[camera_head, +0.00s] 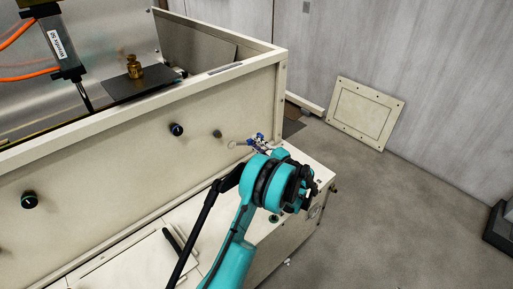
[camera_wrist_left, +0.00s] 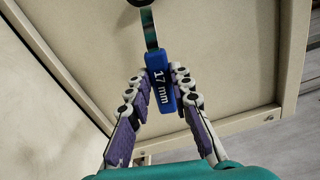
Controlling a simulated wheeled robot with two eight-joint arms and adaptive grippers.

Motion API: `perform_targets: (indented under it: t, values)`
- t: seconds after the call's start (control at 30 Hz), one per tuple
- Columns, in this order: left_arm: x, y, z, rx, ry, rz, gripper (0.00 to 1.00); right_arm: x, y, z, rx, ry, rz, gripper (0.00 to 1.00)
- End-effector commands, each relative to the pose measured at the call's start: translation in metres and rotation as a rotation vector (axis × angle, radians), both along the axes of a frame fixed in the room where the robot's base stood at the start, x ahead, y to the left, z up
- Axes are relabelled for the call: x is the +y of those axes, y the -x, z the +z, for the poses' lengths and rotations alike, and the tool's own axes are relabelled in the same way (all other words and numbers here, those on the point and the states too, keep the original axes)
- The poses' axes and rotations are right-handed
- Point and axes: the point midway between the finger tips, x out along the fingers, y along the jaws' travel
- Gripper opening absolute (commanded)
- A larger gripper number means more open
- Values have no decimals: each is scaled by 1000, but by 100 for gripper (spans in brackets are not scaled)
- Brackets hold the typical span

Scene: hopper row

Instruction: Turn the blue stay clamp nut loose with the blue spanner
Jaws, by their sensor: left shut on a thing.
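The blue spanner, its handle marked "17 mm" (camera_wrist_left: 160,88), is held between the fingers of my left gripper (camera_wrist_left: 159,80). Its metal shank runs up to a dark round part at the top edge of the left wrist view, where the far end is cut off. In the head view a bit of blue and a pale spanner end (camera_head: 236,144) show at my left gripper (camera_head: 258,143), close to the cream front panel. A dark knob with a blue ring (camera_head: 177,129) sits on that panel, left of the spanner. I cannot tell whether the spanner touches any nut. My right gripper is not in view.
The cream hopper wall (camera_head: 110,145) runs along the left, with another dark knob (camera_head: 30,199). A brass weight (camera_head: 134,67) stands on a dark plate inside. A loose cream panel (camera_head: 364,112) leans on the grey wall. The floor at right is largely clear.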

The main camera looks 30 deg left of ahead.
Motion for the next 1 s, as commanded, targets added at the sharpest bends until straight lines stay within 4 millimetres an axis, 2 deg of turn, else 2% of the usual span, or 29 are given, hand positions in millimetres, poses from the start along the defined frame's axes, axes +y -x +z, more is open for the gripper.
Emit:
perform_targets:
  t: [0.33,0.67,1.0]
  values:
    - [2,1,1,1,0,2,0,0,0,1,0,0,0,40]
    - [39,-9,1,1,1,4,0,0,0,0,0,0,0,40]
    - [44,10,-42,489,-139,3,0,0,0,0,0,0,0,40]
